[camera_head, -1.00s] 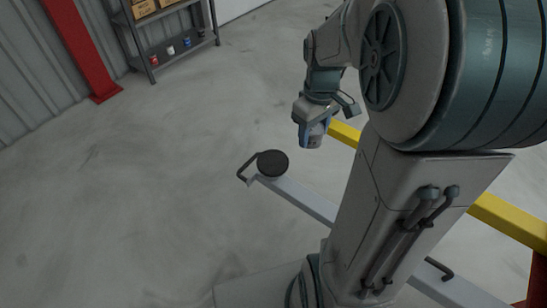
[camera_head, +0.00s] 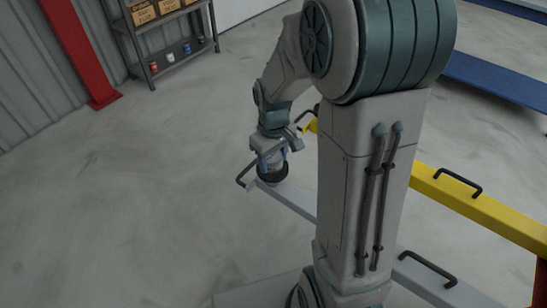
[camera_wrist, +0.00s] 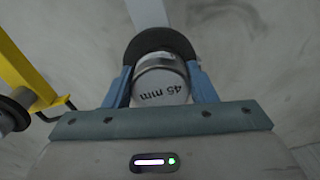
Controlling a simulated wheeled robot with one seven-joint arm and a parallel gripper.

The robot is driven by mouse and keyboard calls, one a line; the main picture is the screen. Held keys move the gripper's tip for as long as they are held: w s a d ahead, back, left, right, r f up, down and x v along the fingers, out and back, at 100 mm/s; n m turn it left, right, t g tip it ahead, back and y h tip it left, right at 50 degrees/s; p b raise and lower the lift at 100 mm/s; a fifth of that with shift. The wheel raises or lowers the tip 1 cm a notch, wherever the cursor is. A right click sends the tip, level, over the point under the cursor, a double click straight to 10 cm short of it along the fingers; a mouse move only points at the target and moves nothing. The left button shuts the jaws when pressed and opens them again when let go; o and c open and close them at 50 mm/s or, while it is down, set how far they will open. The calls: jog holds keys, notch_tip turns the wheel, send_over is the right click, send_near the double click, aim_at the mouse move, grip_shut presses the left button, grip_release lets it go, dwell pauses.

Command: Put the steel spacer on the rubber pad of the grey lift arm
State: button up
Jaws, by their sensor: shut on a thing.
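The steel spacer (camera_wrist: 160,82), a silver cylinder marked "45 mm", sits between the two blue fingers of my gripper (camera_wrist: 161,76) in the wrist view. My gripper (camera_head: 270,160) is shut on it. The black round rubber pad (camera_wrist: 160,41) shows behind the spacer, and the spacer overlaps it. In the head view, the pad (camera_head: 272,181) at the end of the grey lift arm (camera_head: 296,200) is partly hidden by my gripper and the spacer. I cannot tell whether the spacer touches the pad.
A shelf (camera_head: 165,50) and red column (camera_head: 80,55) stand at the back left. The floor on the left is clear.

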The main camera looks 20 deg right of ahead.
aim_at(274, 156)
jog(key=shift+f, duration=0.2)
jog(key=o, duration=1.2)
jog(key=shift+r, duration=0.15)
notch_tip(274, 156, up, 12)
jog(key=p, duration=0.2)
jog(key=s+m, duration=0.1)
jog(key=s, duration=0.3)
jog(key=s+m+t, duration=0.1)
jog(key=s+m, duration=0.1)
jog(key=s, duration=0.3)
jog(key=s+r+m+t, duration=0.1)
jog(key=s, duration=0.3)
jog(key=shift+s+a+m, duration=0.2)
jog(key=shift+a+m, duration=0.1)
jog(key=shift+r, duration=0.1)
